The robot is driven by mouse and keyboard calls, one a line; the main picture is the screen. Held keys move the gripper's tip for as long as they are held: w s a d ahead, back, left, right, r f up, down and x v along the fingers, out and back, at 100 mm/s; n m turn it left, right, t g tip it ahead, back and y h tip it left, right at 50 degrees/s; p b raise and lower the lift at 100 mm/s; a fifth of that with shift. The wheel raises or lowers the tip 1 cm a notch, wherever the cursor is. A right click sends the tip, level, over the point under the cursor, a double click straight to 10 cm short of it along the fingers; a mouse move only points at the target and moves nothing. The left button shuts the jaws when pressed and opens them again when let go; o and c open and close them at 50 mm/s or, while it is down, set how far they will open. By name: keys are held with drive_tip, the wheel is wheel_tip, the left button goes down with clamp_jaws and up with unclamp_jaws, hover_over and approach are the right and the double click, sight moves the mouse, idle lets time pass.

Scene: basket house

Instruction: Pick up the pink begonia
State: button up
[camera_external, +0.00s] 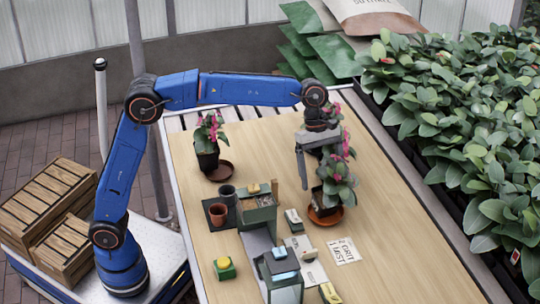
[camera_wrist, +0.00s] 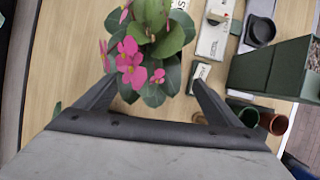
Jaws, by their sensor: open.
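A plant with pink flowers and green leaves (camera_external: 338,178) stands in a dark pot over a terracotta saucer (camera_external: 325,217) on the right of the table. A second pink-flowered plant (camera_external: 209,130) stands in a black pot at the back left. I cannot tell by name which is the begonia. My gripper (camera_external: 303,175) is open and empty, beside the upper part of the right plant. In the wrist view, pink flowers and leaves (camera_wrist: 140,60) lie between and beyond the fingertips of my gripper (camera_wrist: 153,82). The pot there is hidden by the foliage.
An empty saucer (camera_external: 219,171) lies by the left plant. Small pots (camera_external: 218,212), a green planter box (camera_external: 258,212), and several small boxes and cards fill the table's middle. Dense leafy plants (camera_external: 450,120) line the right edge. The table's front right is clear.

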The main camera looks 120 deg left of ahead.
sight(326, 195)
drive_tip(key=shift+a+x, duration=0.2)
drive_tip(key=shift+x, duration=3.45)
drive_tip(key=shift+c, duration=0.2)
drive_tip(key=shift+w, duration=0.1)
drive_tip(key=c, duration=1.4)
wheel_tip(326, 195, up, 9)
drive_tip(key=shift+r, duration=0.25)
drive_tip(key=m+t+h, duration=0.1)
drive_tip(key=t+h, duration=0.1)
drive_tip(key=shift+f+h, duration=0.1)
drive_tip(key=shift+h, duration=0.2)
drive_tip(key=shift+f, duration=4.95)
